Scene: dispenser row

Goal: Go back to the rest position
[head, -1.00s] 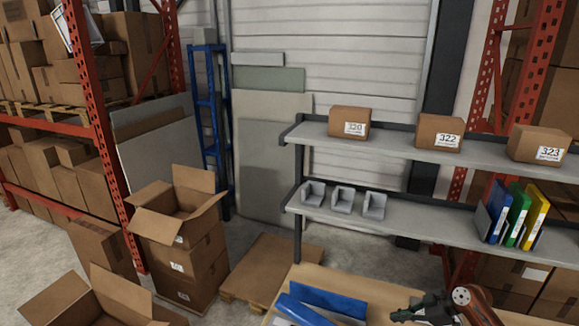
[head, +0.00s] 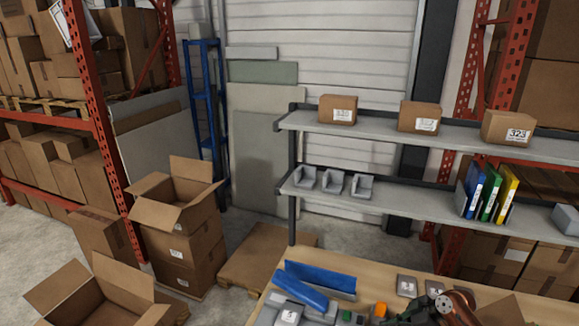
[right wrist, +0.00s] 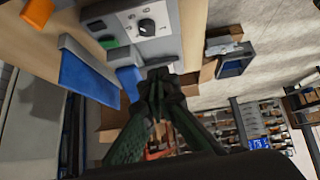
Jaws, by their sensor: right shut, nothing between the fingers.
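My right gripper (head: 412,311) is at the bottom right of the head view, over the wooden table (head: 390,272), near the grey labelled blocks. In the right wrist view its fingers (right wrist: 158,75) are closed together with nothing between them. Past them in that view are the blue dispenser parts (right wrist: 90,77) and a grey panel with a black knob (right wrist: 146,27). I cannot tell the gap between fingers and dispensers. My left gripper is in neither view.
Blue dispenser pieces (head: 318,277) and an orange part (head: 380,310) are on the table. Behind it stands a two-tier shelf (head: 380,203) with boxes, small grey bins and coloured binders. Open cardboard boxes (head: 178,207) and a pallet (head: 254,254) are on the floor to the left.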

